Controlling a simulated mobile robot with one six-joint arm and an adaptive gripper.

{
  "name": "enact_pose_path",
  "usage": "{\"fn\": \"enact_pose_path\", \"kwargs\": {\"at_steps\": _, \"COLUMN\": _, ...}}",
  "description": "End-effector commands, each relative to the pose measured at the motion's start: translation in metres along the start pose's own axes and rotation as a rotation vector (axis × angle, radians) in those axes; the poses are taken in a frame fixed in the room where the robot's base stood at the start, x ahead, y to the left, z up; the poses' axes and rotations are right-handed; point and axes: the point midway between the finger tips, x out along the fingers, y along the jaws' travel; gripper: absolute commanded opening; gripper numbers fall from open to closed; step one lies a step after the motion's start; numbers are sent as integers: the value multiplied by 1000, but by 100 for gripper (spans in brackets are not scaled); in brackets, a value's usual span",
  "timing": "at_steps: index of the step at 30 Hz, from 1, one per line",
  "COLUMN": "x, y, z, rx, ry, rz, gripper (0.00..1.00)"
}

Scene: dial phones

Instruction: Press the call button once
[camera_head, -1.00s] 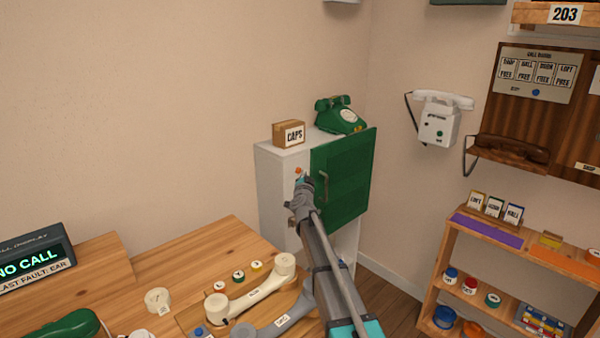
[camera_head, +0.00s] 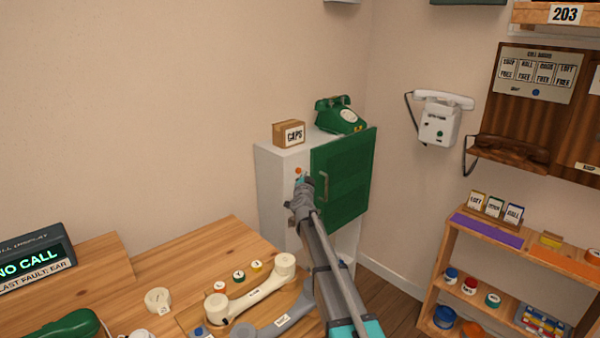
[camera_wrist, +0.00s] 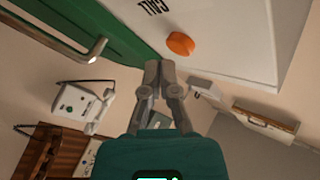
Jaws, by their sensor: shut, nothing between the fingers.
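The call button is a small orange knob (camera_head: 298,170) on the white front of the cabinet (camera_head: 282,200), left of its green door (camera_head: 344,180). In the wrist view the orange button (camera_wrist: 180,44) lies beside printed CALL lettering (camera_wrist: 155,6). My gripper (camera_head: 303,183) is just below the button in the head view. In the wrist view my gripper's fingertips (camera_wrist: 159,66) are together and empty, a little below and left of the button. They appear apart from it; the exact depth gap is hard to tell.
The green door's metal handle (camera_head: 323,187) is close to the right of my gripper. A CAPS box (camera_head: 288,134) and a green phone (camera_head: 341,115) stand on the cabinet. The wooden desk with handsets (camera_head: 250,298) is below left.

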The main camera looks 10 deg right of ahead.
Motion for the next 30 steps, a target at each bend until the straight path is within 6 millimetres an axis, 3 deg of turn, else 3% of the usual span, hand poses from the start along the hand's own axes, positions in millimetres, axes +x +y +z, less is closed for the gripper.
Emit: {"fn": "enact_pose_path", "kwargs": {"at_steps": 30, "x": 4, "y": -5, "z": 4, "rx": 0, "ry": 0, "rz": 0, "gripper": 0}}
